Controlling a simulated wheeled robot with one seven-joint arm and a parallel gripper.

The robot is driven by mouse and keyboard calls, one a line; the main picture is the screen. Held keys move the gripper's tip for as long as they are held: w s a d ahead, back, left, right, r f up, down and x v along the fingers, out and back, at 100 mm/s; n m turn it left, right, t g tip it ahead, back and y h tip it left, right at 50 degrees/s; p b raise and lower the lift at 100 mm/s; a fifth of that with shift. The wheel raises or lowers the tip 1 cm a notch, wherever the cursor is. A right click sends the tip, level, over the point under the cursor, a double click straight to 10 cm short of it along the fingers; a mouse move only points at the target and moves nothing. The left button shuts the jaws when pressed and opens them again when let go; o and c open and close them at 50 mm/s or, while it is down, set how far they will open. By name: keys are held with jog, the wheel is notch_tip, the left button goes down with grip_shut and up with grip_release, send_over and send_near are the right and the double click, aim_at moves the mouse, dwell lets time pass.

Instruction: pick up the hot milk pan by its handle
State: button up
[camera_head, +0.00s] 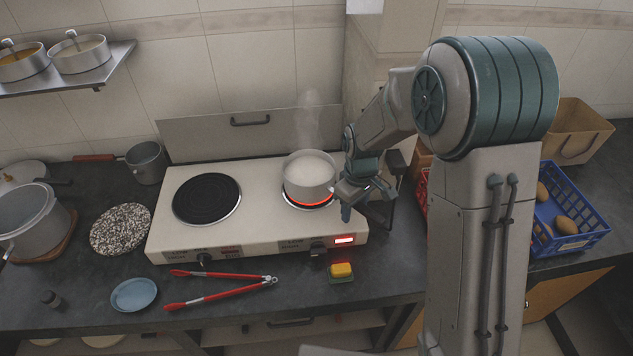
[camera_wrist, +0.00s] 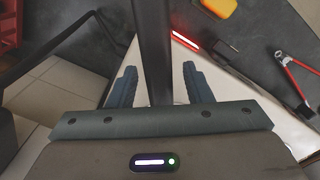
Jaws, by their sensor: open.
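The milk pan (camera_head: 309,183) is a light metal pot of white milk, upright on the glowing right burner (camera_head: 305,206), with steam rising from it. My gripper (camera_head: 365,197) is at the pan's right side, fingers pointing down, and hides most of the handle in the head view. In the wrist view a dark bar, which looks like the pan handle (camera_wrist: 153,35), runs between the two open fingers of my gripper (camera_wrist: 159,68). A gap shows on both sides of the bar. The pan body is hidden in the wrist view.
The hotplate (camera_head: 245,235) has a second, empty burner (camera_head: 207,198). Red tongs (camera_head: 222,290), a yellow sponge (camera_head: 341,270) and a blue dish (camera_head: 134,295) lie in front. A small red-handled pot (camera_head: 146,162) stands behind left. A blue crate (camera_head: 570,237) stands right.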

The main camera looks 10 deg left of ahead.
grip_shut()
jog(key=shift+w+r, duration=0.1)
jog(key=shift+r, duration=0.05)
